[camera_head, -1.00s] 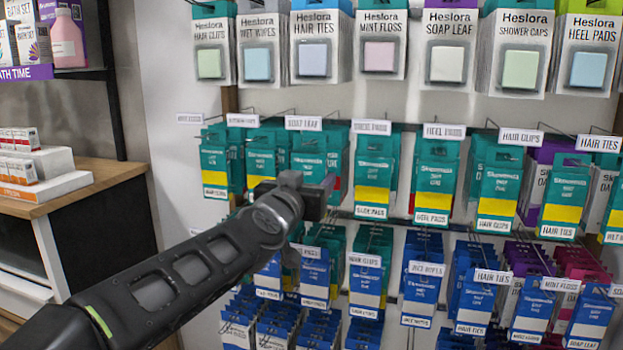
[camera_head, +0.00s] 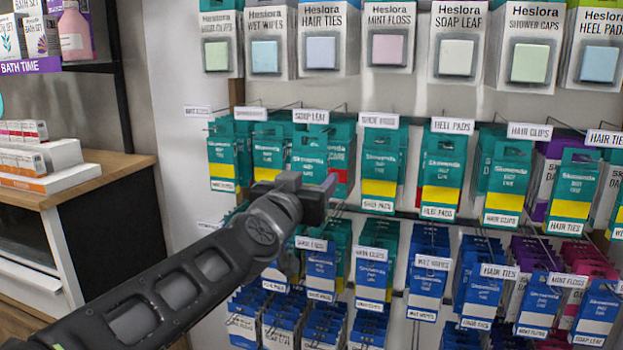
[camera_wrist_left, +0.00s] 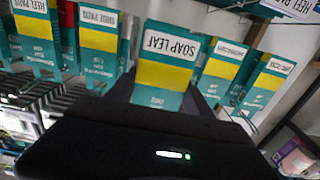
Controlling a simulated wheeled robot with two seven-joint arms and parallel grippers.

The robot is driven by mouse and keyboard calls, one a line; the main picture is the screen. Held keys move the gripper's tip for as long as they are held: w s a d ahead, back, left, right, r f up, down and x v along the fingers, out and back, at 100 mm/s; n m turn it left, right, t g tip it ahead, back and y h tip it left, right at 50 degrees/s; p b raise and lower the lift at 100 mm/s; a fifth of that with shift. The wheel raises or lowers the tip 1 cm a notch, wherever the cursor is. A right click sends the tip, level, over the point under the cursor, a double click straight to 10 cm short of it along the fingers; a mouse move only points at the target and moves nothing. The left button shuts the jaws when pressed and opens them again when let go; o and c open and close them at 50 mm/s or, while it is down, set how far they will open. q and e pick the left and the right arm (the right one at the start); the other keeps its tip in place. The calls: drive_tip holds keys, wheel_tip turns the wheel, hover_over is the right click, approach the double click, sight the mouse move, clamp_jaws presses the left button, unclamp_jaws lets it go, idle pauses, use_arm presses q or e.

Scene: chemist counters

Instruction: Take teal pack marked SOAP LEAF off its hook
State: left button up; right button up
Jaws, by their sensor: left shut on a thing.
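The teal pack marked SOAP LEAF (camera_wrist_left: 166,65) is in the middle of the left wrist view, with a yellow band and a white name strip. My left gripper (camera_head: 322,192) is at the upper row of teal packs, below the SOAP LEAF hook label (camera_head: 311,117). It is shut on this pack. In the head view the gripper covers the pack's lower part, and teal packs (camera_head: 312,150) show above it. I cannot tell whether the held pack is still on its hook. My right gripper is not in view.
Teal packs marked SHOE PADS (camera_head: 380,165) hang close on the right, and others on the left (camera_head: 222,158). Blue packs (camera_head: 321,270) hang below. White Heslora packs (camera_head: 320,40) hang above. A wooden-topped counter (camera_head: 110,165) stands at left.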

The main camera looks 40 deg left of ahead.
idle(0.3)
use_arm(q)
drive_tip(key=v, duration=0.7)
idle(0.3)
idle(0.4)
